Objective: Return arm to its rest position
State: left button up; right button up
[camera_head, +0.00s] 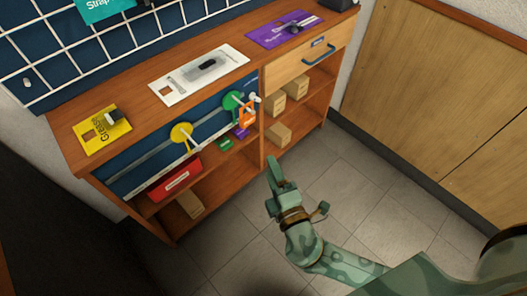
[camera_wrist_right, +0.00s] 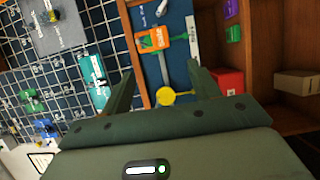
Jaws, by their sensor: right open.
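My right arm comes in from the lower right in the head view. Its gripper (camera_head: 277,186) is over the tiled floor in front of the bench, clear of the shelves. In the right wrist view the two fingers of the gripper (camera_wrist_right: 162,85) stand wide apart, with nothing held between them. Beyond them show the yellow knob (camera_wrist_right: 175,96) and an orange tag (camera_wrist_right: 152,39) on the blue panel. In the head view the orange tag (camera_head: 247,113) hangs at the green knob (camera_head: 232,100), left of the gripper. My left gripper is not in view.
The wooden bench (camera_head: 135,92) carries a yellow card (camera_head: 102,137), a white card (camera_head: 180,88) and a purple card (camera_head: 270,35). Its shelves hold a red box (camera_head: 174,180) and several cardboard boxes (camera_head: 278,134). The floor (camera_head: 385,185) right of the gripper is clear.

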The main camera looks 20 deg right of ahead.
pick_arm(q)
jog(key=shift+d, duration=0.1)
pick_arm(e)
jog(key=shift+s, duration=0.15)
